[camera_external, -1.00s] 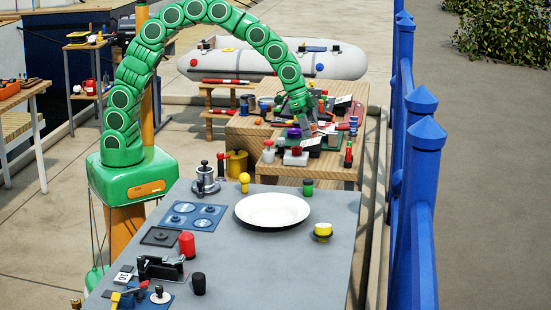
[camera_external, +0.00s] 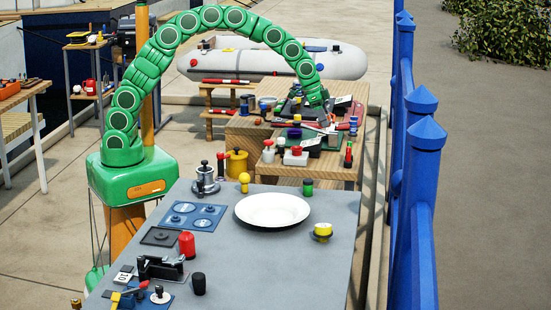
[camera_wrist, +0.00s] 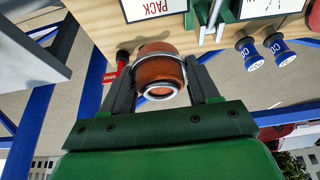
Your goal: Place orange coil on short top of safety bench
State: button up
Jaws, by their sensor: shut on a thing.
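My gripper (camera_wrist: 158,72) is shut on the orange coil (camera_wrist: 161,70), a short orange-brown cylinder with pale metal rings, held between the two dark fingers in the wrist view. In the external view my gripper (camera_external: 324,120) is over the right side of the wooden bench (camera_external: 240,134), among dark trays and small items. The coil cannot be made out there. The bench has tops at different levels; a lower light-wood top (camera_external: 310,172) is at its front.
Blue-banded cylinders (camera_wrist: 247,48) and a red-handled item (camera_wrist: 121,60) are near the coil in the wrist view. The front grey table holds a white plate (camera_external: 272,210) and jars. Blue fence posts (camera_external: 424,150) stand right of the bench; an inflatable boat (camera_external: 345,62) lies behind.

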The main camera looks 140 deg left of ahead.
jog(key=w+a+f, duration=0.1)
jog(key=a+f, duration=0.1)
jog(key=w+a+f, duration=0.2)
jog(key=a, duration=0.1)
jog(key=w+a+f, duration=0.1)
jog(key=a+f, duration=0.1)
jog(key=f, duration=0.1)
jog(key=shift+w+a, duration=0.25)
jog(key=shift+a, duration=0.05)
jog(key=shift+w+a+f, duration=0.3)
jog(key=shift+a+f, duration=0.2)
jog(key=shift+f, duration=1.65)
jog(key=o, duration=1)
jog(key=shift+f, duration=0.15)
jog(key=shift+v, duration=6.15)
